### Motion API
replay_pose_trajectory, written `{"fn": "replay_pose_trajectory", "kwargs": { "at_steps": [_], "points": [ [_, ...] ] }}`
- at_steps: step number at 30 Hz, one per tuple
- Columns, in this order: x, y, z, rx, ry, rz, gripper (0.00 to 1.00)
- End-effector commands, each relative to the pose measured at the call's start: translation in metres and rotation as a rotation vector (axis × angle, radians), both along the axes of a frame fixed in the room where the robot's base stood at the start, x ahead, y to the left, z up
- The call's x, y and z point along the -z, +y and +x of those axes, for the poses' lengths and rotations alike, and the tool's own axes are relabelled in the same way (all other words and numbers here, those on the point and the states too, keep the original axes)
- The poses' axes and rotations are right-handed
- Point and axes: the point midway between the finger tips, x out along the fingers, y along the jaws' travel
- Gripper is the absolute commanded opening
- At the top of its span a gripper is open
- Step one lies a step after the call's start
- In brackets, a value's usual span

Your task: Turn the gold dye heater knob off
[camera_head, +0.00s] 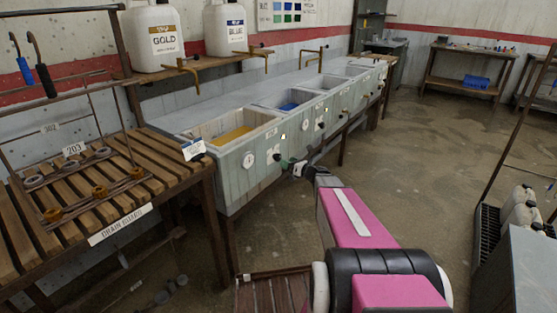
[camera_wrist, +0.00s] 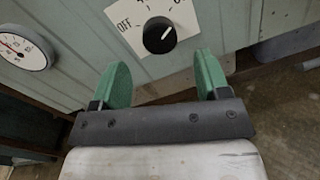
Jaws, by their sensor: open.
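The black heater knob (camera_wrist: 159,35) sits on a white plate (camera_wrist: 125,22) marked OFF on the green-grey tank front. Its white pointer line slants toward the upper right, away from the OFF mark at the left. My gripper (camera_wrist: 163,78) is open and empty, its two green fingers apart. The knob shows beyond the fingertips, between their directions, and no finger appears to touch it. In the head view my gripper (camera_head: 288,163) is at the front of the tank with gold dye (camera_head: 236,135), near the knob plate (camera_head: 274,153).
A round gauge (camera_wrist: 22,48) is left of the knob; it also shows in the head view (camera_head: 248,160). A tank with blue dye (camera_head: 289,106) adjoins the gold one. A slatted drain table (camera_head: 120,228) stands at the left.

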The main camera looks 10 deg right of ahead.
Motion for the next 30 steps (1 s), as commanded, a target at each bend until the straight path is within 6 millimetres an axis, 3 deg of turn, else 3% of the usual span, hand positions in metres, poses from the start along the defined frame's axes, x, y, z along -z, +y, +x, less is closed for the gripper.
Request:
{"fn": "replay_pose_trajectory", "kwargs": {
  "at_steps": [3,9,23,24,28,30],
  "points": [
    [0.001,0.015,0.019,-0.002,-0.001,-0.002,0.69],
    [0.001,0.033,0.039,-0.001,-0.001,-0.002,0.69],
    [0.0,0.042,0.047,0.0,-0.001,-0.002,0.69],
    [0.0,0.042,0.047,0.0,-0.001,-0.002,0.66],
    [0.0,0.042,0.047,-0.001,0.0,-0.003,0.23],
    [0.0,0.042,0.047,-0.001,0.0,-0.003,0.2]
  ]
}}
